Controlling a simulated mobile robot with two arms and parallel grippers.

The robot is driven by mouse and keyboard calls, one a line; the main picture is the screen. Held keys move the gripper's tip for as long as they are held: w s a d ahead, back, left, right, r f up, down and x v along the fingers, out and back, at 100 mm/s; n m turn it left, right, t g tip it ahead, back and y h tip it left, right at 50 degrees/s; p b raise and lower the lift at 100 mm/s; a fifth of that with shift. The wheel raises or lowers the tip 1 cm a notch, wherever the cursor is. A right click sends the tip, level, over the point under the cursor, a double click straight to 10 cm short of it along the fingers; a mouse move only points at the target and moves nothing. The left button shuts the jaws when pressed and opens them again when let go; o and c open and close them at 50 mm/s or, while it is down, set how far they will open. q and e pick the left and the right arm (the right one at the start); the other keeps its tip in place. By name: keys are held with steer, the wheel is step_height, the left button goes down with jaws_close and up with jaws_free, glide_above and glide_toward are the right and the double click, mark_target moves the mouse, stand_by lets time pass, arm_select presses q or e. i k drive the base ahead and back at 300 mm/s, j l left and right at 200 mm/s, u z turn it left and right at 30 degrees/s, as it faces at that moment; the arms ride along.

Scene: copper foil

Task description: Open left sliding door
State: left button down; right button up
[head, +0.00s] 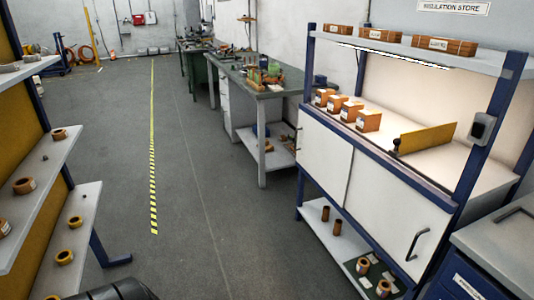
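The left sliding door (322,160) is a white panel in the blue-framed workbench at the right. It stands shut beside the right sliding door (395,212), with an upright dividing line between them. A dark handle (298,136) shows small at the left door's far left edge. The right door has a dark bar handle (417,243) near its right end. Neither of my grippers is in view.
Orange-brown boxes (368,120) and a yellow panel (427,138) stand on the worktop above the doors. A lower shelf (345,250) holds rolls and cylinders. Shelves with rolls (75,205) stand at the left. The grey floor (215,215) between is clear.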

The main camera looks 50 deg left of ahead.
mark_target(326, 157)
steer(key=u, duration=1.15)
steer(key=z, duration=0.3)
steer(key=i+j+z, duration=0.45)
steer(key=j, duration=0.2)
steer(key=i+j+z, duration=0.25)
steer(key=j, duration=0.15)
steer(key=k, duration=0.1)
